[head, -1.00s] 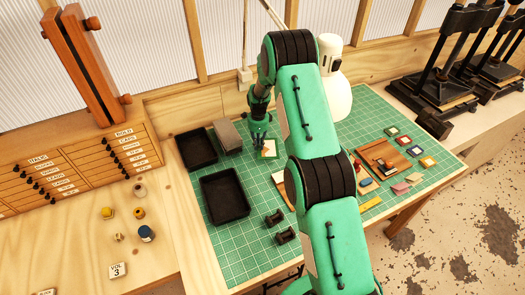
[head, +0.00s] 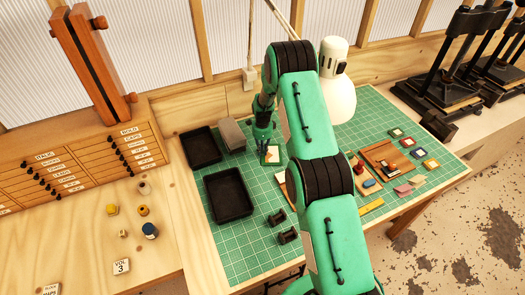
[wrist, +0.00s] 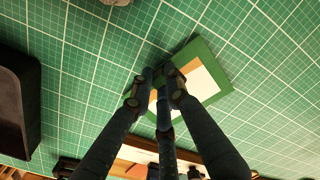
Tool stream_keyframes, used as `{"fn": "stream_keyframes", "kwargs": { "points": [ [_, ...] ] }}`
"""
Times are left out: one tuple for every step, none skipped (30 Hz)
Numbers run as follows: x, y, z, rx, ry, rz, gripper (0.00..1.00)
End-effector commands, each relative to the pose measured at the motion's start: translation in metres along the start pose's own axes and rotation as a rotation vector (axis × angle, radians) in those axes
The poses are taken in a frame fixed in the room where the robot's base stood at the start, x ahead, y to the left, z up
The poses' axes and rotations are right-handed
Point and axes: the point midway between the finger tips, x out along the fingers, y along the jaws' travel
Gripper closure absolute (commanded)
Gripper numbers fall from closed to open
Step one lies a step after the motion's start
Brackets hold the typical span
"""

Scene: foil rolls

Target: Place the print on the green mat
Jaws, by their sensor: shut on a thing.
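The print (wrist: 203,84) is a small white card with an orange-brown part. My gripper (wrist: 160,82) is shut on its edge, and the dark fingers hide part of it. The print is over a small dark green mat (wrist: 205,52), whose rim shows around it. Whether the print touches the mat I cannot tell. In the head view, my gripper (head: 263,146) points down at the print (head: 272,153), which is small there, with the green mat (head: 278,161) around it.
Two black trays (head: 229,195) (head: 200,148) and a grey block (head: 231,134) stand to the left on the gridded cutting mat (head: 245,255). A white lamp (head: 338,95), a wooden tray (head: 380,155) and several small coloured-rim squares (head: 415,152) are to the right.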

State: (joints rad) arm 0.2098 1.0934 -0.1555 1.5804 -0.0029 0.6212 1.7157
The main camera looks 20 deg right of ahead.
Motion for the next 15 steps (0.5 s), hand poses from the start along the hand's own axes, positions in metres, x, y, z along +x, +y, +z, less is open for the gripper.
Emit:
{"fn": "stream_keyframes", "kwargs": {
  "points": [
    [0.0020,0.0001,0.0000,0.000,0.000,0.000,1.00],
    [0.0028,0.0001,0.0000,0.000,0.000,0.000,1.00],
    [0.0033,0.0001,0.0000,0.000,0.000,0.000,1.00],
    [0.0035,0.0001,0.0000,0.000,0.000,0.000,1.00],
    [0.0035,0.0001,0.0000,0.000,0.000,0.000,1.00],
    [0.0034,0.0001,0.0000,0.000,0.000,0.000,1.00],
    [0.0035,0.0001,0.0000,0.000,0.000,0.000,1.00],
    [0.0035,0.0001,0.0000,0.000,0.000,0.000,1.00],
    [0.0035,0.0002,0.0000,0.000,0.000,0.000,1.00],
    [0.0035,0.0001,0.0000,0.000,0.000,0.000,1.00],
    [0.0037,0.0002,0.0000,0.000,0.000,0.000,1.00],
    [0.0045,0.0002,0.0000,0.000,0.000,0.000,1.00],
    [0.0052,0.0001,0.0000,0.000,0.000,0.000,1.00],
    [0.0060,0.0001,0.0000,0.000,0.000,0.000,1.00],
    [0.0070,0.0000,0.0000,0.000,0.000,0.000,1.00]
  ]
}}
